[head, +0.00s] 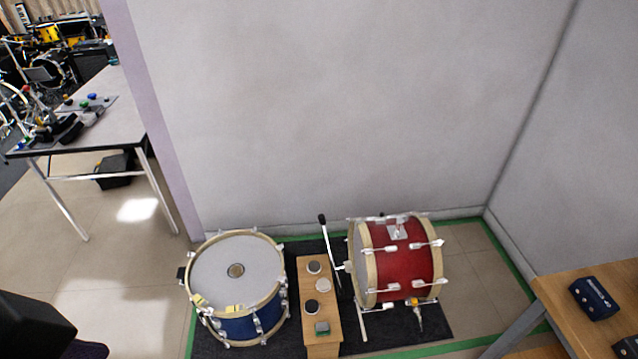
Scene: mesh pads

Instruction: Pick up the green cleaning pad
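A small square pad with green and grey on it, likely the green cleaning pad (322,328), lies at the near end of a narrow wooden stand (318,346). On the stand behind it are a dark round piece (311,306), a pale round piece (323,285) and another dark-rimmed round piece (314,267). No gripper fingers show in the head view. A dark part, likely of my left arm, shows at the lower left edge, away from the stand.
A blue drum (238,283) stands close left of the wooden stand, a red drum (400,262) close right. A wooden table (560,310) with a dark blue box (593,298) is at the right. A grey table (110,125) stands at the left. A wall closes the back.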

